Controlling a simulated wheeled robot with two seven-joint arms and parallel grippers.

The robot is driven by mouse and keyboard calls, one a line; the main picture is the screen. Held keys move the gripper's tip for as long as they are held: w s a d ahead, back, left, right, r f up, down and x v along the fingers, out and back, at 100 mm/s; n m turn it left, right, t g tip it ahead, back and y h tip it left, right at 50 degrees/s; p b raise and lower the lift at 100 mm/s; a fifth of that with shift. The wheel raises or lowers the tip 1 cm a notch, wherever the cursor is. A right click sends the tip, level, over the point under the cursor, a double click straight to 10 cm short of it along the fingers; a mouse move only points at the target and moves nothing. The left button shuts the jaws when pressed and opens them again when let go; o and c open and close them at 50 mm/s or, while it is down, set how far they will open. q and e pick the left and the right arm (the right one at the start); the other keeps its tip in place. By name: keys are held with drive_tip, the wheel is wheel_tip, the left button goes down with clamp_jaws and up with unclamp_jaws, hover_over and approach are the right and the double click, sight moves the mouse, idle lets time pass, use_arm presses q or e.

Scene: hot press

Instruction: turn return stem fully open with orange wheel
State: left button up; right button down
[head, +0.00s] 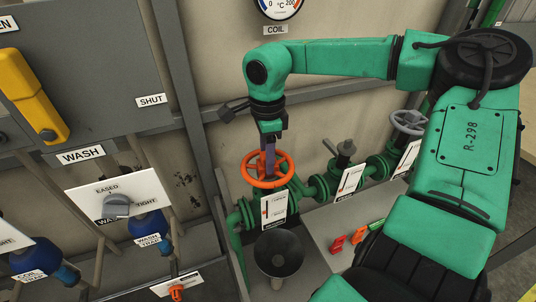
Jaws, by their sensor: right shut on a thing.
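The orange wheel (284,172) sits on a green valve in the pipe run near the middle of the head view. My right gripper (268,172) reaches down from above and is shut on the wheel's rim at its left part. The fingertips are small here and partly merge with the wheel. The return stem under the wheel is mostly hidden. A white card with a scale (274,208) stands in front of the valve. My left gripper is not in view.
A dark funnel (279,250) stands below the valve. A grey wheel (408,122) and a lever valve (340,152) are to the right. A grey panel with a yellow handle (32,95) is at left. Red and green handled tools (358,236) lie on the ledge.

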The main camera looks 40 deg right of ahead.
drive_tip(key=n, duration=0.5)
drive_tip(key=shift+n, duration=0.3)
drive_tip(key=n+p, duration=0.1)
drive_tip(key=n, duration=1.2)
drive_tip(key=shift+p, duration=0.4)
drive_tip(key=n, duration=0.6)
drive_tip(key=shift+n, duration=0.4)
drive_tip(key=shift+c, duration=2)
unclamp_jaws()
